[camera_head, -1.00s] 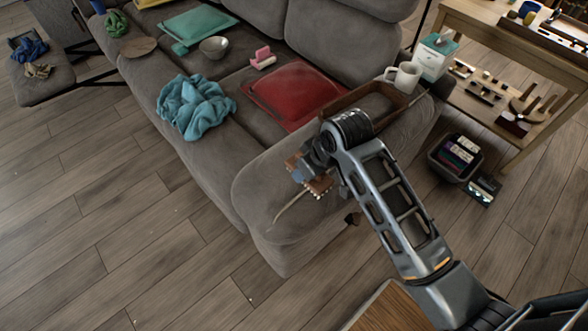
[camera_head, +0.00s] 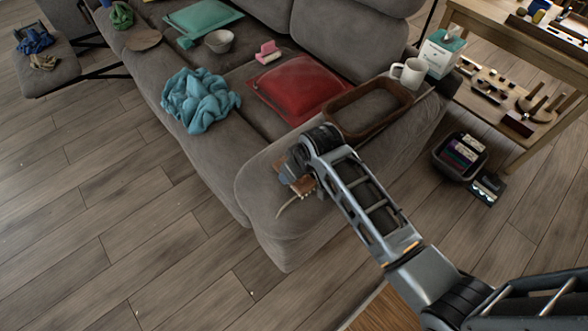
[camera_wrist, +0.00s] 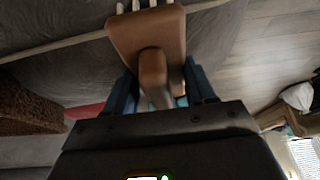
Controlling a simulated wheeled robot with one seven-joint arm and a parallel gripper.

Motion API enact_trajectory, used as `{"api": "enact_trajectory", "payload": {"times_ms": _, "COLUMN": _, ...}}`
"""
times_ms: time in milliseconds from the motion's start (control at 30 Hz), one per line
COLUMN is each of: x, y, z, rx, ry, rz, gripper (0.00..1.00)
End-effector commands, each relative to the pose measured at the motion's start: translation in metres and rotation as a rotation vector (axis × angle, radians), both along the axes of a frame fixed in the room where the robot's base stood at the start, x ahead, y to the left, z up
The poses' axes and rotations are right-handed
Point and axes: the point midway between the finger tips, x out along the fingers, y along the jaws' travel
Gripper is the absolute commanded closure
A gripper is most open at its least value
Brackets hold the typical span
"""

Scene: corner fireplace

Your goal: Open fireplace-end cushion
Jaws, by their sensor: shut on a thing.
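My gripper (camera_head: 292,177) is over the near arm of the grey sofa, shut on a brown tool (camera_head: 304,188). In the wrist view the tool (camera_wrist: 148,32) has a broad brown head with pale prongs, and its stem lies between my blue fingers (camera_wrist: 158,92). A red cushion (camera_head: 302,86) lies flat on the near seat, beyond my gripper and apart from it. A teal cushion (camera_head: 203,17) lies on the farther seat. No fireplace shows, so I cannot tell which cushion is at its end.
An empty brown tray (camera_head: 345,133) and a white mug (camera_head: 409,73) rest on the sofa arm. A blue cloth (camera_head: 199,98), grey bowl (camera_head: 219,41) and pink block (camera_head: 267,54) are on the seats. A wooden table (camera_head: 480,22) stands right.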

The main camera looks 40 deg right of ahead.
Motion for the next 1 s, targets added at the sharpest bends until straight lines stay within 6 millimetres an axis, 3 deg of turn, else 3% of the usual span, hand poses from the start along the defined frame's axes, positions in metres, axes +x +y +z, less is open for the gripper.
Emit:
{"api": "enact_trajectory", "payload": {"times_ms": 100, "x": 0.0, "y": 0.0, "z": -0.003, "rx": 0.0, "ry": 0.0, "rz": 0.0, "gripper": 0.74}}
{"api": "enact_trajectory", "payload": {"times_ms": 133, "x": 0.0, "y": 0.0, "z": -0.003, "rx": 0.0, "ry": 0.0, "rz": 0.0, "gripper": 0.44}}
{"api": "enact_trajectory", "payload": {"times_ms": 400, "x": 0.0, "y": 0.0, "z": -0.003, "rx": 0.0, "ry": 0.0, "rz": 0.0, "gripper": 0.2}}
{"api": "enact_trajectory", "payload": {"times_ms": 767, "x": -0.002, "y": 0.0, "z": 0.006, "rx": 0.0, "ry": 0.0, "rz": 0.0, "gripper": 0.2}}
{"api": "enact_trajectory", "payload": {"times_ms": 1000, "x": -0.019, "y": 0.0, "z": 0.047, "rx": -0.001, "ry": -0.002, "rz": 0.0, "gripper": 0.2}}
